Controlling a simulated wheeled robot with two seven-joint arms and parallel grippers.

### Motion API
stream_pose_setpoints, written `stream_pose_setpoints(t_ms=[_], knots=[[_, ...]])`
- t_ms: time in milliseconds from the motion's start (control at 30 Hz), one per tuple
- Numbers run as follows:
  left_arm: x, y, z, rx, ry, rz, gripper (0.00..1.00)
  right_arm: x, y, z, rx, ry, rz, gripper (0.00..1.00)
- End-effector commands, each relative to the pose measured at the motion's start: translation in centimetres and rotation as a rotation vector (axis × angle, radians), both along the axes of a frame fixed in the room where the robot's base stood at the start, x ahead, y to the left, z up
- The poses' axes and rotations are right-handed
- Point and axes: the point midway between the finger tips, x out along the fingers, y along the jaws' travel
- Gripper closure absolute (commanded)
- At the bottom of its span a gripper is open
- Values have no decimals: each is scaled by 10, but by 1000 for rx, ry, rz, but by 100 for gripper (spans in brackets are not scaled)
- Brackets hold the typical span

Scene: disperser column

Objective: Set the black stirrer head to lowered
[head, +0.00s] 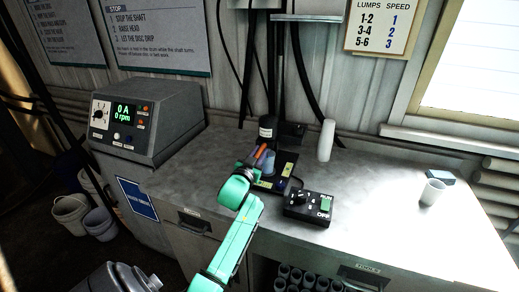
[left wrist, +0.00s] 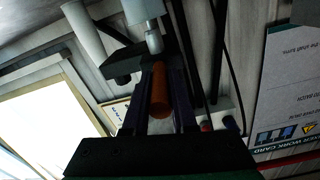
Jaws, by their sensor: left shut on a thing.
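The black stirrer head (head: 267,128), with a pale label, stands on the column at the back of the bench. A grey-blue vessel (head: 268,163) stands below it on a dark base. My left gripper (head: 259,156) is in front of the column. It is shut on an orange handle (head: 261,151), which also shows between the fingers in the left wrist view (left wrist: 159,90). A metal rod end (left wrist: 154,41) and a black bracket (left wrist: 122,63) show just beyond the handle. The join between handle and head is hidden. My right gripper is out of view.
A black control box (head: 310,206) with a knob and green switch sits right of my left arm. A grey power unit (head: 147,118) reads 0 A, 0 rpm. A white cylinder (head: 326,140) is right of the column. A white cup (head: 432,192) stands far right; bench between is clear.

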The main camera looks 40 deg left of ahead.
Motion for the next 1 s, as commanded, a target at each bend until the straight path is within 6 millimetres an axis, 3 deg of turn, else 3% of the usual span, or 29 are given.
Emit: stream_pose_setpoints(t_ms=[33,333,367,400,433,767,1000], knots=[[0,0,-10,-6,11,0,100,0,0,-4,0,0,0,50],[-1,-1,-12,-9,17,1,100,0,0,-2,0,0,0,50],[-1,-1,-12,-9,17,1,64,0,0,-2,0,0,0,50],[0,-1,-11,-8,17,1,48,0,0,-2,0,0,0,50],[0,-1,-10,-8,16,0,45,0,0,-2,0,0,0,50],[-2,-1,-6,-2,7,0,45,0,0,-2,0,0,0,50],[-36,-13,-9,-2,8,1,45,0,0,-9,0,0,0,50]])
